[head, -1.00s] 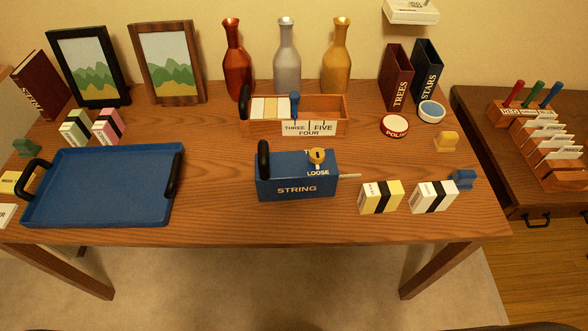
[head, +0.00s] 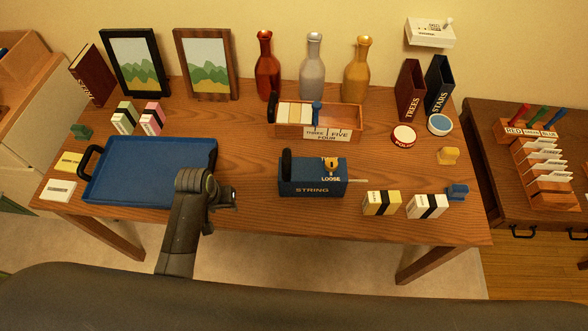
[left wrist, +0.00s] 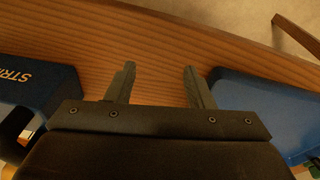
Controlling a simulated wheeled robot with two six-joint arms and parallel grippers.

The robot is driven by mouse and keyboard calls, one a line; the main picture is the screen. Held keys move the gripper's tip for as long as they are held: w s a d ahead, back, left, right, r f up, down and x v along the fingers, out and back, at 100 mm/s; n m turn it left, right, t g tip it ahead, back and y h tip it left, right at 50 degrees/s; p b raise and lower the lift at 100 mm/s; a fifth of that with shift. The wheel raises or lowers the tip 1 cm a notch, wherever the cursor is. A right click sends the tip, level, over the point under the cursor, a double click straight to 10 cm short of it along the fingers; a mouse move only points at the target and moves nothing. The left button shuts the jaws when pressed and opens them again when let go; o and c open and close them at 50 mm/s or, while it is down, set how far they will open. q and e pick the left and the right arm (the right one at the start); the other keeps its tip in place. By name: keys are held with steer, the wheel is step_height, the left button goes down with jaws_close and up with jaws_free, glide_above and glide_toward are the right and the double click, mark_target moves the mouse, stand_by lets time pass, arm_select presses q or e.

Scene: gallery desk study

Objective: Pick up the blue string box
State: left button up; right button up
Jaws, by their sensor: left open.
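The blue string box (head: 312,178) stands on the desk at front centre in the head view, with "STRING" on its front, a black handle at its left end and a yellow knob marked "LOOSE". In the left wrist view the string box (left wrist: 38,85) is cut off at the left edge. My left gripper (head: 232,195) is over the desk's front part, between the blue tray and the string box, touching neither as far as I see. In the left wrist view its two fingers (left wrist: 158,85) are apart with bare wood between them. My right gripper is not in view.
The blue tray (head: 150,192) lies left of the arm. A wooden card box (head: 290,131) stands behind the string box. Yellow (head: 381,203) and white (head: 427,206) boxes stand to its right. Bottles and frames line the back.

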arm_select(q)
steer(key=w+d+r+g+p, duration=0.1)
steer(key=w+d+r, duration=0.35)
steer(key=r, duration=0.35)
steer(key=w+d+r+h+p, duration=0.1)
steer(key=w+d+r, duration=0.35)
steer(key=r, duration=0.25)
steer(key=w+d+r+g+p, duration=0.1)
steer(key=w+d+r+p, duration=0.1)
steer(key=w+d+r, duration=0.45)
steer(key=b, duration=0.5)
glide_toward(286, 158)
steer(key=shift+m, duration=0.4)
steer(key=f+p, duration=0.1)
steer(key=f, duration=0.2)
steer(key=w+f+p, duration=0.1)
steer(key=f, duration=0.1)
steer(key=shift+f+p, duration=0.15)
steer(key=shift+p, duration=0.2)
steer(key=shift+d+f, duration=0.1)
steer(key=shift+f, duration=0.45)
steer(key=f, duration=0.1)
steer(key=f+p, duration=0.1)
steer(key=s+d+f, duration=0.1)
steer(key=shift+s+d+f+p, duration=0.1)
steer(key=shift+d+f+p, duration=0.05)
steer(key=shift+f+p, duration=0.2)
steer(key=shift+d+f, duration=0.1)
steer(key=shift+f, duration=0.6)
jaws_close()
